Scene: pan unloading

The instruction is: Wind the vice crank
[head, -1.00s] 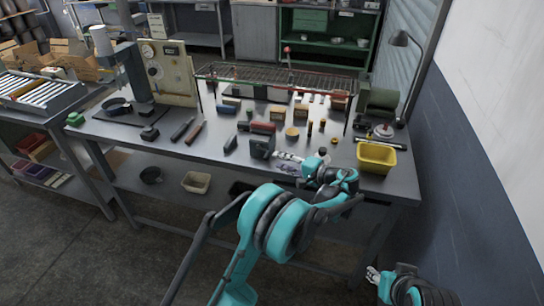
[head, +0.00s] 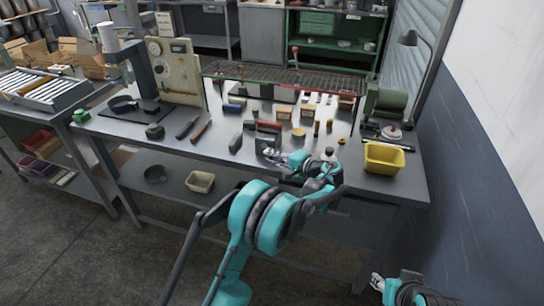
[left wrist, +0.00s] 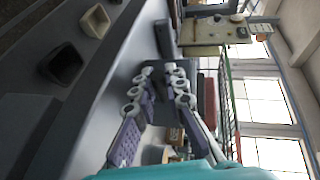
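A small dark grey block that looks like the vice (head: 267,144) stands near the front edge of the workbench (head: 215,165) in the head view. My left gripper (head: 272,156) is right in front of it and covers part of it. I cannot make out the crank, nor whether the gripper touches the vice. In the left wrist view my left gripper (left wrist: 163,72) has its two fingers apart, with no object clearly held between the tips. My right gripper (head: 376,282) hangs low at the bottom right, away from the bench; its fingers are too small to read.
A yellow bin (head: 384,158) stands right of my left arm. Several small blocks and a wire rack (head: 285,80) fill the bench behind the vice. A cream bin (head: 200,181) sits on the lower shelf.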

